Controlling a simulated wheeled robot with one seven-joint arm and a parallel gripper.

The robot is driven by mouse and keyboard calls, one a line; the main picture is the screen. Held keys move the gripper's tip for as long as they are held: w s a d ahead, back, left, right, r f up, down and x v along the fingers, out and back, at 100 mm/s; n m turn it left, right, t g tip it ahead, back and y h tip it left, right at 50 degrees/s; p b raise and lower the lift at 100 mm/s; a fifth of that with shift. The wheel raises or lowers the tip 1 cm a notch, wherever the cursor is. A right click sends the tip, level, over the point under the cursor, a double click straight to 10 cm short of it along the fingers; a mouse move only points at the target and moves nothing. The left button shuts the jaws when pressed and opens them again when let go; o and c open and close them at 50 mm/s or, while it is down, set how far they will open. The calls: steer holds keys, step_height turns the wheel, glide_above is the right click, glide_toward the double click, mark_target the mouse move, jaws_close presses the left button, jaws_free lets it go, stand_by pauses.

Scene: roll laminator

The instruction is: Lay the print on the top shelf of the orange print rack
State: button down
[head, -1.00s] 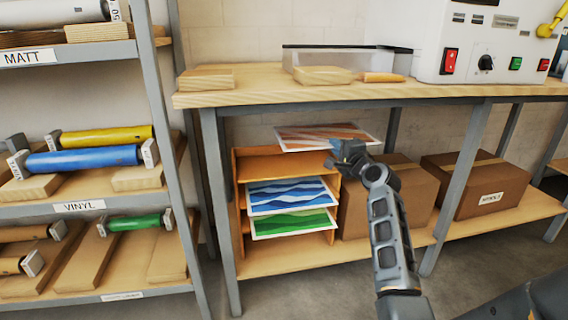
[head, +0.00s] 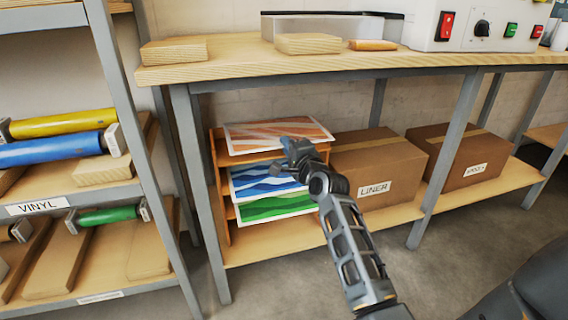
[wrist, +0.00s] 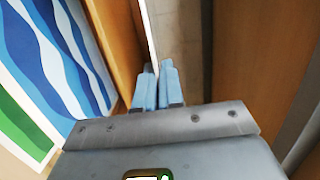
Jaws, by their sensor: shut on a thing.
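The print (head: 275,134), with orange-brown stripes and a white border, lies roughly level at the top of the orange print rack (head: 218,178). My gripper (head: 288,146) is at the print's near right edge, its fingers (wrist: 158,85) shut on it. In the wrist view the print shows edge-on as a thin pale line (wrist: 149,35) beside an orange board of the rack (wrist: 118,35). The print hides most of the top shelf, so I cannot tell whether it touches it. A blue wave print (head: 255,183) and a green one (head: 270,206) lie on the shelves below.
The bench top (head: 230,66) overhangs the rack, with a grey leg (head: 200,190) in front at left. A cardboard box (head: 375,165) stands right of the rack, another (head: 460,155) farther right. A roll shelf (head: 135,150) is at left.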

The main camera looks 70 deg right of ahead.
steer(key=shift+w+a+f, duration=0.2)
steer(key=shift+a+f, duration=0.15)
steer(key=shift+a, duration=0.25)
step_height(320, 180, down, 4)
steer(key=b, duration=0.3)
steer(key=c, duration=1.7)
jaws_free()
steer(key=shift+f, duration=0.15)
steer(key=o, duration=0.4)
steer(key=shift+o, duration=0.2)
